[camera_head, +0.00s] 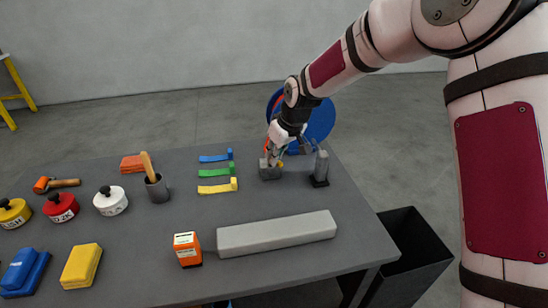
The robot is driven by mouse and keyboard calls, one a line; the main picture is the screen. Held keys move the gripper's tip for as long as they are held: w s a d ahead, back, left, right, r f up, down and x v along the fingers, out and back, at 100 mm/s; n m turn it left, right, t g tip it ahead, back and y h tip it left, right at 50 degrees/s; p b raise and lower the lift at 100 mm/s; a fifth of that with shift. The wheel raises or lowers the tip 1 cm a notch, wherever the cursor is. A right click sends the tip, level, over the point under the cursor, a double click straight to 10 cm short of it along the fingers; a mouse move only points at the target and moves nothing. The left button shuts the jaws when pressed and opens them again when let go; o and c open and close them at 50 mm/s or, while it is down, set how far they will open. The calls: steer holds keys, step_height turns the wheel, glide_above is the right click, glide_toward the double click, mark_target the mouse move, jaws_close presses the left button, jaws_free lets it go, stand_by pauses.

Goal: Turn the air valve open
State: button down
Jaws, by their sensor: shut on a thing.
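The air valve seems to be the small grey block (270,174) near the back right of the dark table; its handle is mostly hidden by my gripper. My gripper (271,157) reaches down from the upper right onto the top of this block. Its jaws are shut on what looks like the valve's handle. Small bits of red and yellow show beside the fingers, too small to make out. How far the handle is turned cannot be told from here.
An upright grey piece on a dark base (320,168) stands close right of my gripper. A blue disc (320,120) is behind. A long grey bar (277,233), an orange box (187,249) and several coloured strips and tins lie leftward and nearer. A black bin (420,255) stands right.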

steer(key=n+b, duration=0.1)
steer(key=n, duration=0.1)
steer(key=w+n+g+b, duration=0.1)
steer(key=n, duration=0.1)
steer(key=d+n+g+y+b, duration=0.1)
steer(key=n, duration=0.1)
steer(key=shift+w+f, duration=0.15)
steer(key=shift+w, duration=0.2)
steer(key=n+g+b, duration=0.1)
steer(key=n, duration=0.1)
steer(key=w+n+b, duration=0.1)
steer(key=n+b, duration=0.1)
steer(key=shift+g, duration=0.4)
steer(key=shift+w+n+g+b, duration=0.25)
steer(key=shift+n+g+b, duration=0.15)
steer(key=shift+n+b, duration=0.7)
steer(key=shift+n, duration=0.3)
steer(key=c, duration=1.6)
jaws_free()
